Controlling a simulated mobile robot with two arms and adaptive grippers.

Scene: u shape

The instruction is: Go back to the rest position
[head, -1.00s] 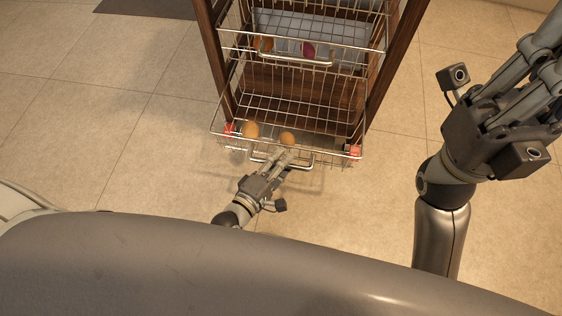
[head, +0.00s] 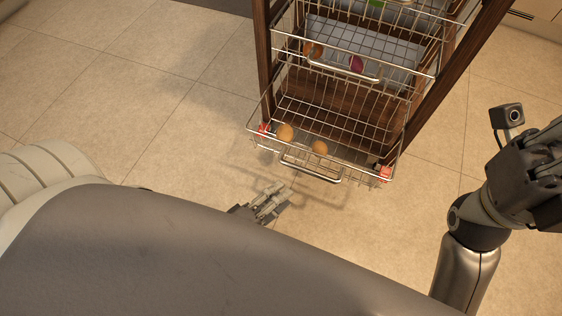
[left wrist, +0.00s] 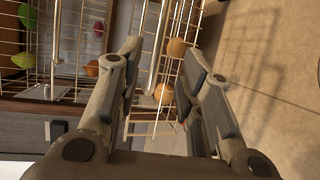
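My left gripper (head: 274,199) is in front of the cart's low wire basket (head: 378,177), apart from its handle (head: 310,170). In the left wrist view the fingers of my left gripper (left wrist: 168,75) are spread with nothing between them. The basket and two round orange-brown items lie beyond the fingertips. My right gripper (head: 545,165) is raised at the right edge of the head view. Its fingers are partly cut off there, so I cannot tell whether it is open.
The wooden cart (head: 265,60) has wire baskets. The lowest holds two orange-brown items (head: 285,132). A higher one holds a brown item (head: 313,49) and a magenta item (head: 356,64). The tiled floor (head: 150,110) left of the cart is clear.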

